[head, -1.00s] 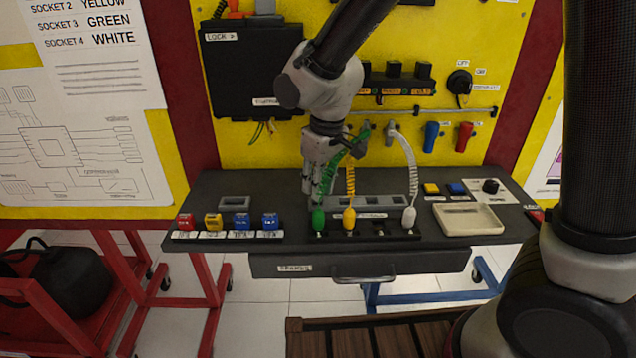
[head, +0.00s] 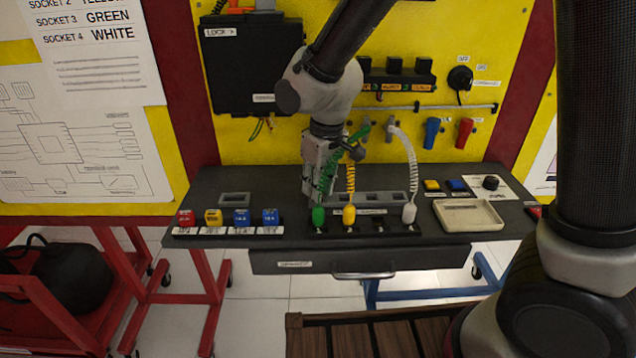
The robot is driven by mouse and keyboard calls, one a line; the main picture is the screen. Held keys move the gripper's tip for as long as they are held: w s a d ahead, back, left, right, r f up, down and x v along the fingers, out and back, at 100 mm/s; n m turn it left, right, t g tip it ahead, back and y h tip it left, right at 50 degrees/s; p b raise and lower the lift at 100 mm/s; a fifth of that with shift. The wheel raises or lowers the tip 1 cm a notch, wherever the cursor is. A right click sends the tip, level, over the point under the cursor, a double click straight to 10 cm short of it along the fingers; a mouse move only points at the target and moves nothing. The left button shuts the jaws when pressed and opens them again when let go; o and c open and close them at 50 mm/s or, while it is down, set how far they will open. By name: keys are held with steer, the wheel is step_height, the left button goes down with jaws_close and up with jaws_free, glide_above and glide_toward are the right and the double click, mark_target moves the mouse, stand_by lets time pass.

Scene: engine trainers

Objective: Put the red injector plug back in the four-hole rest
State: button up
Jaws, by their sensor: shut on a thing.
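My gripper (head: 309,194) points down at the back left of the front socket bar, at the left end of the grey four-hole rest (head: 384,198). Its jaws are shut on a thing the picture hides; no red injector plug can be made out. The arm and a green coiled cord cover the rest's left end. On the black socket bar (head: 378,229) stand a green plug (head: 318,217), a yellow plug (head: 349,216) and a white plug (head: 409,213). A gap shows between yellow and white.
Several coloured blocks (head: 240,217) stand in a row at the left front. A beige tray (head: 468,215) lies on the right of the dark bench top (head: 285,187). Coiled cords (head: 412,165) hang from the yellow panel (head: 232,141) close to my gripper.

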steer(key=shift+f, duration=0.15)
steer(key=o, duration=0.6)
steer(key=shift+s+d+r, duration=0.1)
steer(key=shift+s+r, duration=0.05)
steer(key=shift+r, duration=1.25)
steer(key=shift+s+d+r, duration=0.1)
steer(key=shift+r, duration=1.25)
steer(key=shift+r, duration=0.9)
steer(key=o, duration=0.6)
